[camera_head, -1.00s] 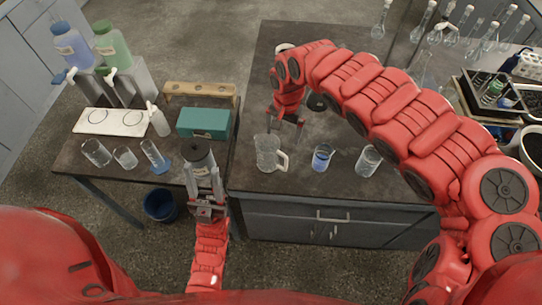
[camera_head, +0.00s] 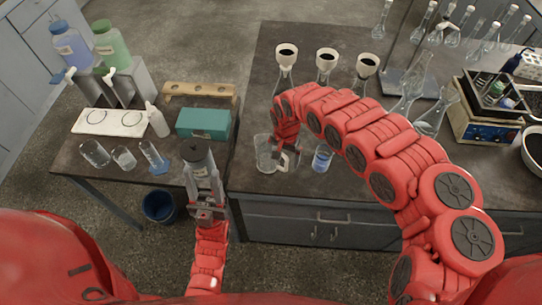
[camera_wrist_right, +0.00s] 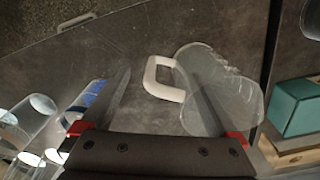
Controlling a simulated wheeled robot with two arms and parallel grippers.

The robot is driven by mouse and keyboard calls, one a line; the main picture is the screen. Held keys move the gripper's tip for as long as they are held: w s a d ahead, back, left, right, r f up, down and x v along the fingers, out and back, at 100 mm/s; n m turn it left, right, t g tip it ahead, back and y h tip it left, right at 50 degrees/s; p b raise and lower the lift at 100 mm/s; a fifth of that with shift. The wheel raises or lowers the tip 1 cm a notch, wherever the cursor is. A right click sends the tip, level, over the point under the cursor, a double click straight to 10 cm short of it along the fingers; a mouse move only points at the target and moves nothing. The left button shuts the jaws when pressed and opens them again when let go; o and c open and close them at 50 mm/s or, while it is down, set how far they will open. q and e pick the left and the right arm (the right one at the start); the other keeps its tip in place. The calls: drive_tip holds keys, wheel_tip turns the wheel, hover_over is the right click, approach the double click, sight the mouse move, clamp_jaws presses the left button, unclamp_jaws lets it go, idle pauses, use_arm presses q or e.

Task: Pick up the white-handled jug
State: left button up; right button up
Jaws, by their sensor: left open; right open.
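The clear glass jug (camera_head: 264,152) with its white handle (camera_wrist_right: 158,82) stands on the dark bench near its front left edge. My right gripper (camera_head: 287,160) is open at the handle side of the jug. In the right wrist view the handle lies between the two spread fingers, with the right finger overlapping the glass body (camera_wrist_right: 222,88); I cannot tell whether anything touches. My left gripper (camera_head: 204,190) is open below a dark-lidded clear container (camera_head: 198,153) by the bench edge; contact there is unclear.
A beaker with blue markings (camera_head: 322,158) stands right of the jug. Flasks with funnels (camera_head: 287,60) stand behind my right arm. The left table holds a teal box (camera_head: 204,123), several glasses and a squeeze bottle (camera_head: 157,120). A blue bin (camera_head: 158,206) is on the floor.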

sight(281, 169)
drive_tip(key=f, duration=0.2)
drive_tip(key=a+f+p, duration=0.1)
drive_tip(key=shift+s, duration=0.3)
drive_tip(key=shift+w+f, duration=0.1)
drive_tip(key=shift+f, duration=0.2)
drive_tip(key=shift+d+f, duration=0.2)
drive_tip(key=shift+f, duration=0.35)
drive_tip(key=shift+c, duration=0.3)
clamp_jaws()
drive_tip(key=shift+r, duration=0.1)
